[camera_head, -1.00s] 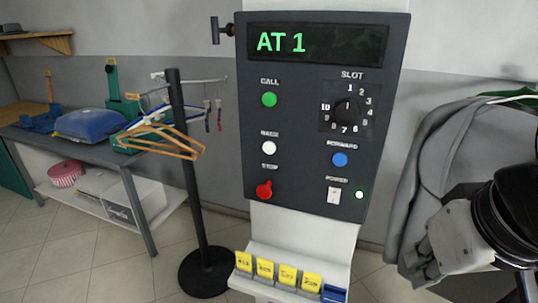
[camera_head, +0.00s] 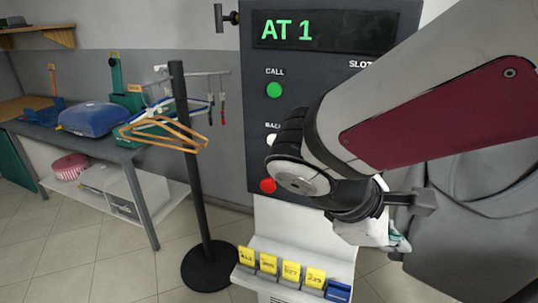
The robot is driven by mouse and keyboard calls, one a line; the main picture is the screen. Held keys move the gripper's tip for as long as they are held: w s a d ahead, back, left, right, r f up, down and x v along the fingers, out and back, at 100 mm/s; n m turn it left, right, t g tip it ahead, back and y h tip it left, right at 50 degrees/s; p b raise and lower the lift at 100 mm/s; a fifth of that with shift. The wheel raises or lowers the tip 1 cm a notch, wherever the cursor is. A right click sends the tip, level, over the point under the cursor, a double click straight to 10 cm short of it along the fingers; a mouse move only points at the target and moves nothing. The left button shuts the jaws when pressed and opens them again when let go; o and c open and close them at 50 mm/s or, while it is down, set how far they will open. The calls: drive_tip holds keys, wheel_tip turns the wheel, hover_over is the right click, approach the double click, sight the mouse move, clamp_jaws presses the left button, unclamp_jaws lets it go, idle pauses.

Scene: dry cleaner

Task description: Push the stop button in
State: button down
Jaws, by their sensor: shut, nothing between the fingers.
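The red stop button (camera_head: 268,185) shows at the lower left of the dark control panel (camera_head: 258,130), just left of my wrist. Its STOP label is hidden behind my arm. My arm reaches in from the right and crosses in front of the panel. My gripper (camera_head: 398,240) is partly visible below and right of the wrist, right of the stop button and apart from it in the picture. It is shut and empty; its fingertips are small and hard to make out.
The green call button (camera_head: 274,90) is clear; the white button (camera_head: 271,140) is partly covered. Below is a ledge with yellow tags (camera_head: 292,271). A black stand (camera_head: 195,170) with hangers (camera_head: 165,135) is at left. A grey garment (camera_head: 465,225) hangs at right.

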sight(268, 188)
drive_tip(key=w+a+f+n+t, duration=0.2)
drive_tip(key=a+n+t, duration=0.2)
drive_tip(key=a+n, duration=0.2)
drive_tip(key=w+a+f+n+t+b, duration=0.1)
drive_tip(key=w+a+f+n+t, duration=0.1)
drive_tip(key=a+n, duration=0.4)
drive_tip(key=w+a+f+n+t+y, duration=0.1)
drive_tip(key=w+a+n+t, duration=0.3)
drive_tip(key=a, duration=1)
drive_tip(key=f+n+t, duration=0.1)
drive_tip(key=n+t, duration=0.1)
drive_tip(key=shift+w+a+t, duration=0.25)
drive_tip(key=shift+t, duration=0.05)
drive_tip(key=shift+f, duration=0.1)
drive_tip(key=b+x, duration=0.5)
drive_tip(key=x, duration=0.8)
drive_tip(key=shift+f, duration=0.1)
drive_tip(key=shift+w+d, duration=0.25)
drive_tip(key=shift+w, duration=0.3)
